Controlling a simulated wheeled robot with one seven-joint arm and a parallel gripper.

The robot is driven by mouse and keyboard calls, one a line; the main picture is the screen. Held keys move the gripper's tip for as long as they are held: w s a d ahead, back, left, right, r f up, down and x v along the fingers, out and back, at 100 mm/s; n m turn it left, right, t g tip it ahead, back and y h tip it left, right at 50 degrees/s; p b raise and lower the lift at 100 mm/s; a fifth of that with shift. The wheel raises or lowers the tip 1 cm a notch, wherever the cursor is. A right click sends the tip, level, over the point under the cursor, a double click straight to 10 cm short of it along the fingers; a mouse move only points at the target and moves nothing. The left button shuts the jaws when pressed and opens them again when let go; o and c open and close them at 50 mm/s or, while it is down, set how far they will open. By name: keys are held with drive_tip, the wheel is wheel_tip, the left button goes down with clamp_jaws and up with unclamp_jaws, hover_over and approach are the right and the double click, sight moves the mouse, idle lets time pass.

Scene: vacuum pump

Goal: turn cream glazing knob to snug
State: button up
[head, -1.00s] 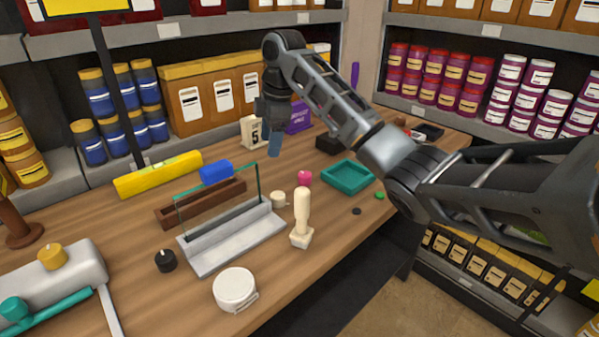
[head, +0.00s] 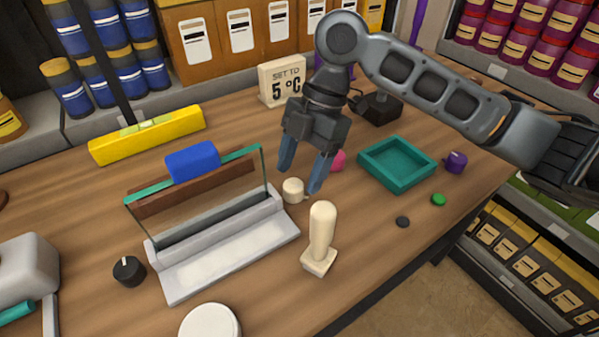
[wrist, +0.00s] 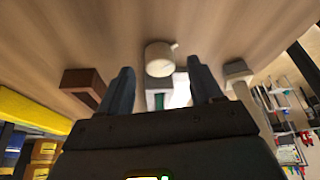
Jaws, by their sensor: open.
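The cream knob (head: 292,190) is a short round knob on the bench, at the right end of the grey glazing stand (head: 230,250) that holds an upright glass pane (head: 220,200). My gripper (head: 302,178) points down just above and behind the knob, its two blue-grey fingers apart and empty. In the head view the knob shows between and below the fingertips. In the wrist view the knob (wrist: 160,58) lies ahead, centred between the open fingers (wrist: 158,82), with a small pointer at its right. I cannot see contact.
A cream-handled tool (head: 321,238) stands close, right of the stand. A pink knob (head: 338,160) is partly behind my right finger. A teal tray (head: 397,165) is further right. A black knob (head: 129,271) and white round lid (head: 209,322) are at the front. A blue block (head: 193,162) sits behind the glass.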

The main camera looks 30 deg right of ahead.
sight(293, 190)
drive_tip(key=shift+x, duration=1.15)
